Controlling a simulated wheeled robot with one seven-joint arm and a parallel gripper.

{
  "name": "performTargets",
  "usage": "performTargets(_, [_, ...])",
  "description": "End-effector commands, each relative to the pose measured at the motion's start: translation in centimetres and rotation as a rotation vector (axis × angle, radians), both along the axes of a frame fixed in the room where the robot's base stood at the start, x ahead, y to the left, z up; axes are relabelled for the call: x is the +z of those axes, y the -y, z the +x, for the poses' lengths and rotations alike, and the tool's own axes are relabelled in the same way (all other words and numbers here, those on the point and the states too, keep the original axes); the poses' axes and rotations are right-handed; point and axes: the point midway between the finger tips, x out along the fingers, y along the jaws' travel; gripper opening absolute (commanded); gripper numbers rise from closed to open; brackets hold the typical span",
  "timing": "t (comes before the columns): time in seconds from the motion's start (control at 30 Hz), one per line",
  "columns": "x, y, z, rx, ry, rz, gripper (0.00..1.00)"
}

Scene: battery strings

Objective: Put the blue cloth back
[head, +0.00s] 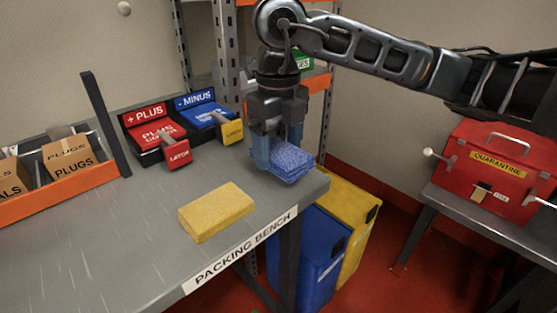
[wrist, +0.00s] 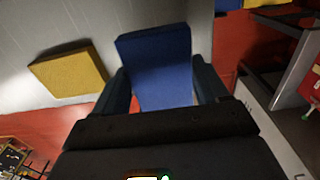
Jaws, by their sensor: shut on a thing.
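The blue cloth (head: 290,162) is a folded, thick pad at the right end of the grey packing bench (head: 120,235). My gripper (head: 277,145) points down and is shut on it. In the wrist view the blue cloth (wrist: 157,65) sits between the two fingers of my gripper (wrist: 160,90). I cannot tell whether the cloth touches the bench top or hangs just above it. A yellow cloth (head: 216,211) lies flat on the bench to the left, apart from my gripper; it also shows in the wrist view (wrist: 68,76).
Red PLUS (head: 155,135) and blue MINUS (head: 208,113) units with latches stand behind. An orange-edged bin (head: 65,190) with cartons is at left. Blue (head: 312,250) and yellow (head: 350,215) bins stand below the bench end. A red quarantine box (head: 490,170) sits on the right table.

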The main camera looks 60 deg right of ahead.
Motion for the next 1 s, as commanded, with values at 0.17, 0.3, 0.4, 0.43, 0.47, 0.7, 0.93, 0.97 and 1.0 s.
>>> performTargets(0.17, [-2.6,-0.1,0.0,-0.002,-0.002,0.005,0.49])
performTargets(0.3, [-3.7,0.0,0.0,-0.001,0.0,0.002,0.49])
performTargets(0.4, [-3.7,0.0,0.0,-0.001,0.0,0.001,0.49])
performTargets(0.43, [-3.7,0.0,0.0,-0.001,0.0,0.0,0.49])
performTargets(0.47, [-3.7,0.0,0.0,-0.001,0.0,0.0,0.49])
performTargets(0.7, [-4.1,0.0,0.0,0.0,0.0,0.0,0.49])
performTargets(0.93, [-4.0,0.0,0.0,0.0,0.0,0.0,0.92])
performTargets(0.97, [-4.0,0.0,0.0,0.0,-0.001,0.0,0.95])
performTargets(1.0, [-4.0,0.0,0.0,0.0,-0.001,0.0,0.98])
